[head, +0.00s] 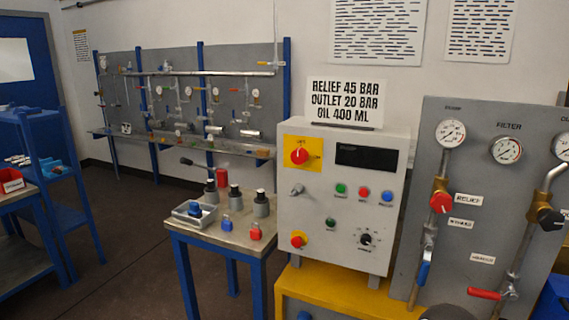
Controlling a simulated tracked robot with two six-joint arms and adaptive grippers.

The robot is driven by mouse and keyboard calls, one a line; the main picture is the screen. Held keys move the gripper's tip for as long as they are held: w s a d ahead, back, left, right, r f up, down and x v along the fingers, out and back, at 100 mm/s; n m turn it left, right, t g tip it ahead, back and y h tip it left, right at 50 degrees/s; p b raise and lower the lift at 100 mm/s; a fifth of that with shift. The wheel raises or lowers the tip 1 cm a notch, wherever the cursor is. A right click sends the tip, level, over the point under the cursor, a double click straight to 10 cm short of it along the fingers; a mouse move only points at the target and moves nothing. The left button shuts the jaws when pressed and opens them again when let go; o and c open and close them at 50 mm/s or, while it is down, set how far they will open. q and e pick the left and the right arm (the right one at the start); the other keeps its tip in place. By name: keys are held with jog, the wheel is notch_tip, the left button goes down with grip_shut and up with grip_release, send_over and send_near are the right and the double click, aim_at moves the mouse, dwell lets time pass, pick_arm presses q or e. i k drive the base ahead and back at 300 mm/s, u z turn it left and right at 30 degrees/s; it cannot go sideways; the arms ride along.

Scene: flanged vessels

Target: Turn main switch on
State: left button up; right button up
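The main switch (299,156) is a red rotary knob on a yellow plate at the upper left of the grey control box (300,230). The small lettering around the knob is too small to read, and I cannot tell which position it points to. The dark display (366,157) to its right shows no lit digits. Neither of my grippers is in view, and nothing visible touches the switch.
The gauge panel (415,190) with valves stands close on the right. A small table (214,235) with fittings stands left. Open floor (130,240) lies further left.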

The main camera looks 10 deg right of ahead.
aim_at(300, 155)
jog(key=z, duration=0.15)
jog(key=i, duration=0.9)
jog(key=u, duration=0.1)
